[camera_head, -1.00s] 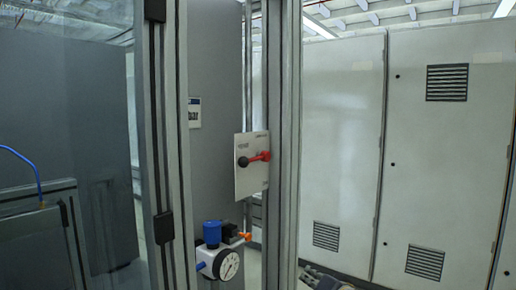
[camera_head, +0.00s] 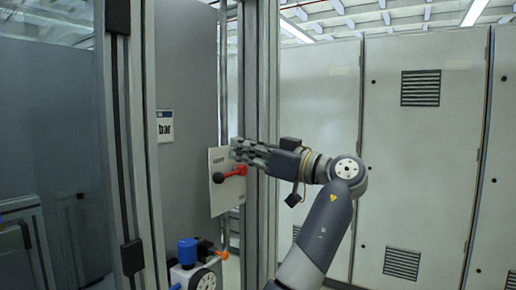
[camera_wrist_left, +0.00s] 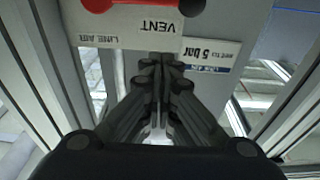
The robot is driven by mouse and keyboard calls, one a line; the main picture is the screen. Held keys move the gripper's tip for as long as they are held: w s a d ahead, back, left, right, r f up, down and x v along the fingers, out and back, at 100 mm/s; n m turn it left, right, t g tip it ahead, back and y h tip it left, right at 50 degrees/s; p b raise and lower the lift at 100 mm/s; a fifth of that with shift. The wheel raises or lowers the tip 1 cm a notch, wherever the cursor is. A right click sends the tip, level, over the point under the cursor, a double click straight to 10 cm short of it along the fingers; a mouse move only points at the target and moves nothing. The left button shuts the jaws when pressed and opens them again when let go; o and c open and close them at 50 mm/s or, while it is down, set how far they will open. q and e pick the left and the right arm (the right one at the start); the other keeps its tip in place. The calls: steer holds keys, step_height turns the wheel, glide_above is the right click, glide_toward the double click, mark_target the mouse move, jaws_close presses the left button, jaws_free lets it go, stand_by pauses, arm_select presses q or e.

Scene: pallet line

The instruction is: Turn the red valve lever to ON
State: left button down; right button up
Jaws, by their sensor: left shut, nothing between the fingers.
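The red valve lever (camera_head: 233,172) is mounted on a white plate (camera_head: 224,200). It points left and slightly down, with a black knob (camera_head: 218,178) at its free end. My left gripper (camera_head: 237,149) is shut and empty, at the plate's upper edge just above the lever. In the left wrist view, the red part (camera_wrist_left: 97,5) and black knob (camera_wrist_left: 190,5) are cut by the top edge. The word VENT shows upside down on the plate (camera_wrist_left: 137,24) there. The shut fingers (camera_wrist_left: 165,75) appear apart from the lever. My right gripper is not in view.
A grey frame post (camera_head: 267,100) stands right beside the plate, with my arm crossing it. Below are a blue-capped regulator (camera_head: 187,252) and a gauge (camera_head: 205,280). Grey cabinets (camera_head: 420,170) stand behind.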

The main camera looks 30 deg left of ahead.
mark_target(231, 174)
arm_select(q)
steer(key=a+f+p, duration=0.2)
steer(key=f, duration=0.1)
steer(key=shift+w+a+f, duration=0.1)
steer(key=shift+a+f, duration=0.05)
steer(key=shift+f, duration=0.1)
steer(key=shift+a, duration=0.1)
